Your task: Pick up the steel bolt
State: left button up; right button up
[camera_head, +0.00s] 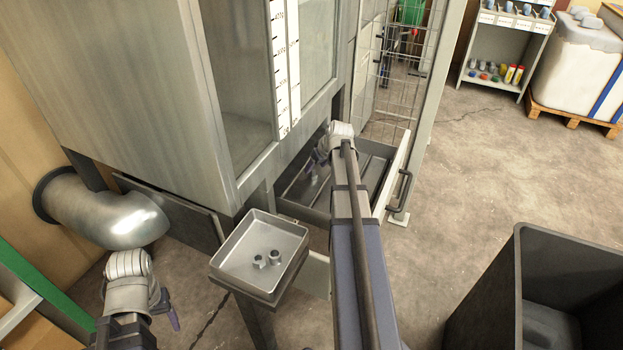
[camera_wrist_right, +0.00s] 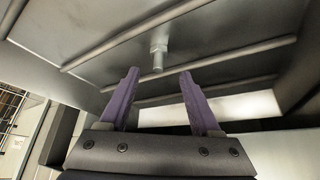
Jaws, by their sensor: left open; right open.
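The steel bolt (camera_wrist_right: 158,53) lies on the ribbed floor of the open grey drawer (camera_wrist_right: 95,50), between two raised ribs. It is small and grey with a wider head. My right gripper (camera_wrist_right: 160,76) is open and empty in the right wrist view. Its purple fingertips are either side of the bolt's line, with the bolt just beyond them and apart from them. In the head view my right arm reaches into the drawer (camera_head: 375,167), and its gripper (camera_head: 314,160) is small and partly hidden. My left gripper (camera_head: 168,308) is at lower left, away from the drawer, holding nothing visible.
A square metal tray (camera_head: 292,238) with two nuts (camera_head: 266,259) stands on a post beside my right forearm. A large steel cabinet (camera_head: 120,80) rises above the drawer. A dark bin (camera_head: 497,290) is at lower right. Open floor lies at the right.

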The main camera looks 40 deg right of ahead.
aim_at(314, 170)
jog(key=shift+b+x, duration=2.3)
jog(key=shift+x, duration=0.3)
jog(key=shift+d+r, duration=0.1)
jog(key=shift+d, duration=0.05)
grip_shut()
